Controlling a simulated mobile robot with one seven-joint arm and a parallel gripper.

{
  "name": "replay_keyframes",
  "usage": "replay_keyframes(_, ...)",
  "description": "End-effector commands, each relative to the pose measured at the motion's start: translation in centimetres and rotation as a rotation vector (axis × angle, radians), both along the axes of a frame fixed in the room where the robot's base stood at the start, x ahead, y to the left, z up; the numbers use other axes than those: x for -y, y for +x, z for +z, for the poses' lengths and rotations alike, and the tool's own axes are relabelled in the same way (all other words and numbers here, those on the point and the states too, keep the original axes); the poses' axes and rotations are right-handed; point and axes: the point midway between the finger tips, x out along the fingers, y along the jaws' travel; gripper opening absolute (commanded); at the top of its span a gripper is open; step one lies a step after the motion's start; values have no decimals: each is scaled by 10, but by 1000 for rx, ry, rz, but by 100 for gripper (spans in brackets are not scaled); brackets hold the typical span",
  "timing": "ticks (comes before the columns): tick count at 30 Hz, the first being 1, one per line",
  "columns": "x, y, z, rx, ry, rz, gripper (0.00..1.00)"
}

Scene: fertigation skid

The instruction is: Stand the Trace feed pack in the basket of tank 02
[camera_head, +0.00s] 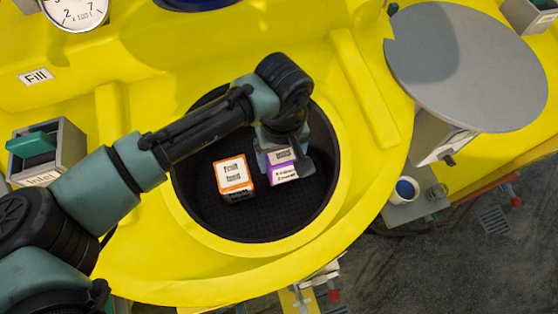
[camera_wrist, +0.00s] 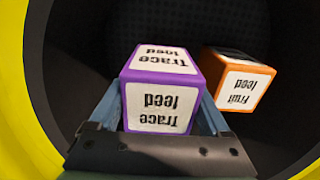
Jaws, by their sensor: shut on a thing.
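The Trace feed pack (camera_wrist: 161,92) is a purple box with white labels. My gripper (camera_wrist: 160,110) is shut on it, with one finger along each side. In the head view the pack (camera_head: 283,172) is inside the round dark basket (camera_head: 265,222) in the yellow tank opening, under my gripper (camera_head: 283,150). It looks roughly upright. Whether its base touches the basket floor I cannot tell. The tank's number is not visible.
An orange Fruit feed pack (camera_head: 235,178) stands in the same basket, close to the left of the Trace pack; it also shows in the wrist view (camera_wrist: 236,80). The yellow rim (camera_head: 345,190) surrounds the basket. A grey round lid (camera_head: 465,65) is swung out at right.

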Motion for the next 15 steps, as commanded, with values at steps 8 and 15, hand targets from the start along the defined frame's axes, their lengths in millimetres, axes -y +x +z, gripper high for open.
replay_keyframes(8,0,0,-33,-1,1,-1,0)
replay_keyframes(15,0,1,-41,2,1,-2,0)
